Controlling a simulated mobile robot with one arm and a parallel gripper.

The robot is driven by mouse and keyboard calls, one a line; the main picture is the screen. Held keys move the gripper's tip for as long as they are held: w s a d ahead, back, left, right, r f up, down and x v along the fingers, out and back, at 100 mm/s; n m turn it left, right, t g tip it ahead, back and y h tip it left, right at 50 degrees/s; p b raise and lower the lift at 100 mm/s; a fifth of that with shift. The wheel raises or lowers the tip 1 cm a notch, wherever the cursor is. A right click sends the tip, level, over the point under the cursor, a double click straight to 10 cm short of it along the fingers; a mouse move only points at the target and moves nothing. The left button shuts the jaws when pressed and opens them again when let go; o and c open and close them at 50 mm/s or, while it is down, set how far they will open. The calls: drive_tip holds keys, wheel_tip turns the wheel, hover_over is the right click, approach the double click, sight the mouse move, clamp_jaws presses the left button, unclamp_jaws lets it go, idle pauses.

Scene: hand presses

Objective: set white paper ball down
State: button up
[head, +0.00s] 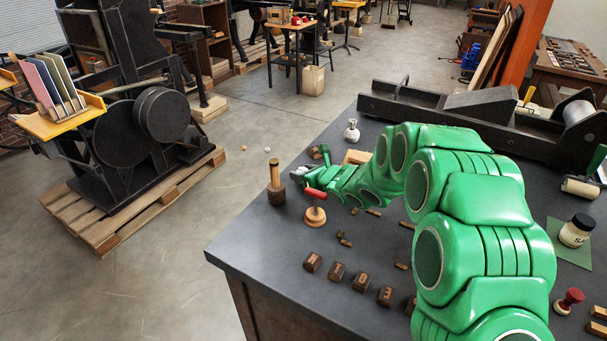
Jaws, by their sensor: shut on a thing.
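My green arm reaches over the dark table (250,255) to its far left part. My gripper (302,171) is small in the head view, low over the table near its left edge. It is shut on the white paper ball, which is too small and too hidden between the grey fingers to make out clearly.
Several wooden letter blocks (336,272) lie along the table's front. A white bottle (352,132) stands behind my gripper. A long press (470,115) fills the table's back. A small whitish ball (267,149) and a tan one (243,147) lie on the open floor.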

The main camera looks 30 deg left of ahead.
drive_tip(key=shift+f, duration=0.2)
drive_tip(key=o, duration=1)
drive_tip(key=shift+d+r, duration=0.1)
drive_tip(key=shift+s+d+r, duration=0.1)
drive_tip(key=shift+d+r, duration=0.1)
drive_tip(key=shift+d, duration=0.05)
drive_tip(key=shift+v, duration=3.35)
drive_tip(key=shift+s, duration=0.1)
